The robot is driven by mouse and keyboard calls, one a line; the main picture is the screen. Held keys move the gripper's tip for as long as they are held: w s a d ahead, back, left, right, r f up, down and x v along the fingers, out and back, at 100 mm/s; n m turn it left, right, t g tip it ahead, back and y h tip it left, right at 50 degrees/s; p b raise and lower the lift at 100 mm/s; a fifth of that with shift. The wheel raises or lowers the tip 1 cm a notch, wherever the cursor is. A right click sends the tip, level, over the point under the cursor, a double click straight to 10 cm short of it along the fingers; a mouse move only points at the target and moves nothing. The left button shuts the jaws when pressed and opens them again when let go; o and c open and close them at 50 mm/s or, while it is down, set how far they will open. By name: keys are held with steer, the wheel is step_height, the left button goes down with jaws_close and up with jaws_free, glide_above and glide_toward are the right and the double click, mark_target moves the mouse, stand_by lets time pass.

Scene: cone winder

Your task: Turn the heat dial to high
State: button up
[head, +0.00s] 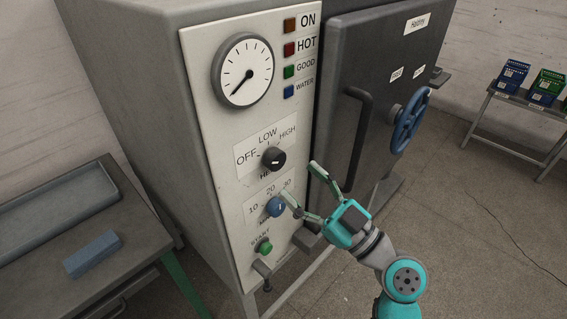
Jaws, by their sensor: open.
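The heat dial (273,158) is a black round knob on the white control panel (215,115). OFF is printed to its left, LOW above it and HIGH to its upper right. A small pale mark shows on its face, but I cannot tell which label it points to. My gripper (300,180) is open and empty, to the lower right of the heat dial and apart from it. One fingertip is near the right edge of the panel; the other is close to the blue minutes dial (275,207), and I cannot tell if they touch.
A green START button (264,247) is below the dials. A round gauge (243,70) and coloured lamps are above. A dark door with a black handle (357,140) and blue handwheel (410,122) stands to the right. A bench (150,232) with a blue block (91,253) is at left.

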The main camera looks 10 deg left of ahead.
mark_target(280, 164)
steer(key=shift+x, duration=2.7)
steer(key=shift+c, duration=0.3)
steer(key=c, duration=1.1)
